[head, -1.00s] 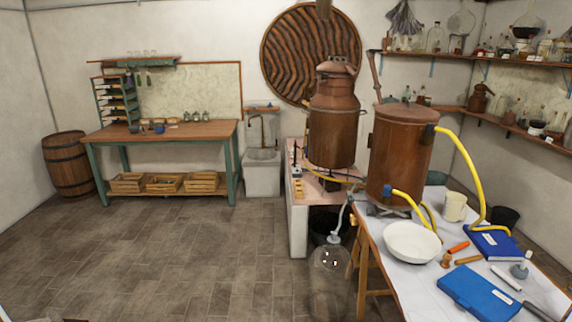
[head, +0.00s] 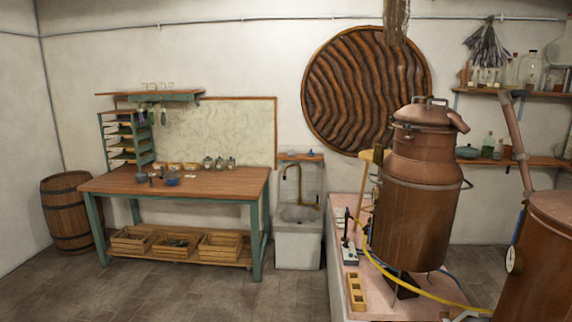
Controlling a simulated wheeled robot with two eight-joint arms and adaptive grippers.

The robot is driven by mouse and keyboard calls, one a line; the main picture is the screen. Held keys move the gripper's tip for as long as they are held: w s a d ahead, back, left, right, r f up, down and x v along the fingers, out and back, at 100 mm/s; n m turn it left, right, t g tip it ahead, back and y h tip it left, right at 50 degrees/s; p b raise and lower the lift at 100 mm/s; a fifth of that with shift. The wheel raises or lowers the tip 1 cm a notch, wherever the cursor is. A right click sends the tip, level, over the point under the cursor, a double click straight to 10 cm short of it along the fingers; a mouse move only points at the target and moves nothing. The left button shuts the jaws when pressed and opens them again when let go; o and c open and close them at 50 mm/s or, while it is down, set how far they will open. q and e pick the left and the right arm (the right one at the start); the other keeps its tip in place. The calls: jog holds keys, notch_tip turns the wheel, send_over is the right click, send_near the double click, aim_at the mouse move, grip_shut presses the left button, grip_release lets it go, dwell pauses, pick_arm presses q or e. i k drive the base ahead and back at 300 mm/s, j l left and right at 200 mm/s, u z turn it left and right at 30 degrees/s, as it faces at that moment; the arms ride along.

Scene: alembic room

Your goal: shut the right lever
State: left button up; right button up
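A small pale control block (head: 350,255) with a dark upright stick (head: 346,228) sits on the pink-topped counter (head: 345,209), left of the copper still (head: 415,220). It is too small to tell whether the stick is a lever or how it is set. A brass tap (head: 290,180) stands over the stone sink (head: 298,230); no lever can be made out on it. No thing in view can be told for sure as the right lever. Neither of my grippers is in view.
A wooden workbench (head: 185,181) with crates below stands at the back left, beside a barrel (head: 68,215). A copper vessel (head: 540,260) fills the lower right corner. A yellow hose (head: 400,285) runs across the counter. The tiled floor (head: 130,290) at the left front is clear.

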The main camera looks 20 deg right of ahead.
aim_at(412, 127)
jog(key=i+z, duration=0.15)
jog(key=i, duration=0.35)
jog(key=i+j+z, duration=0.15)
jog(key=i, duration=0.35)
jog(key=i+j+z, duration=0.1)
jog(key=i, duration=0.4)
jog(key=i+l+z, duration=0.15)
jog(key=i+z, duration=0.9)
jog(key=i+l+u, duration=0.15)
jog(key=i, duration=0.2)
